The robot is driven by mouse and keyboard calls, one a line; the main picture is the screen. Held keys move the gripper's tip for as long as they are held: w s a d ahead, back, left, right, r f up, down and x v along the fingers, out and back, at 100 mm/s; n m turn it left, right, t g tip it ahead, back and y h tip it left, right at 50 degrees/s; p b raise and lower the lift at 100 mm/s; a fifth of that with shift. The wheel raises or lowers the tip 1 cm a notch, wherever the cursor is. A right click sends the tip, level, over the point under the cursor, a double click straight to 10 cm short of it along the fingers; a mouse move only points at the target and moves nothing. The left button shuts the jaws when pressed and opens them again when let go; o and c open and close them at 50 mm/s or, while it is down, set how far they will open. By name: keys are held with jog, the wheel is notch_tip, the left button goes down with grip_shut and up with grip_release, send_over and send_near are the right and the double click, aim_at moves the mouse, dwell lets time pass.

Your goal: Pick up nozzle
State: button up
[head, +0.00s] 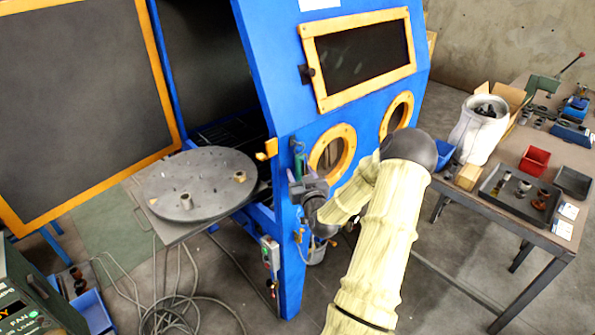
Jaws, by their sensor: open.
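My gripper (303,190) is a dark shape at the end of my cream-sleeved arm, in front of the blue cabinet's near corner post. Its jaws are small here, and I see nothing held in them. A green-topped fitting (299,165) hangs on the post just above and behind the gripper, partly covered by it. I cannot tell whether that fitting is the nozzle. Small cylindrical parts (525,186) stand in a dark tray on the right-hand table; any of these could also be a nozzle, but they are too small to tell.
The blue blast cabinet (285,60) stands open at left, with a round turntable (200,172) bearing two small parts. Cables (170,310) lie on the floor. The workbench (490,210) at right holds trays and a white canister (478,130).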

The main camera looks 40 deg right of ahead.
jog(key=shift+d, duration=0.1)
jog(key=shift+s, duration=0.1)
jog(key=shift+c, duration=0.6)
grip_shut()
jog(key=shift+r, duration=0.15)
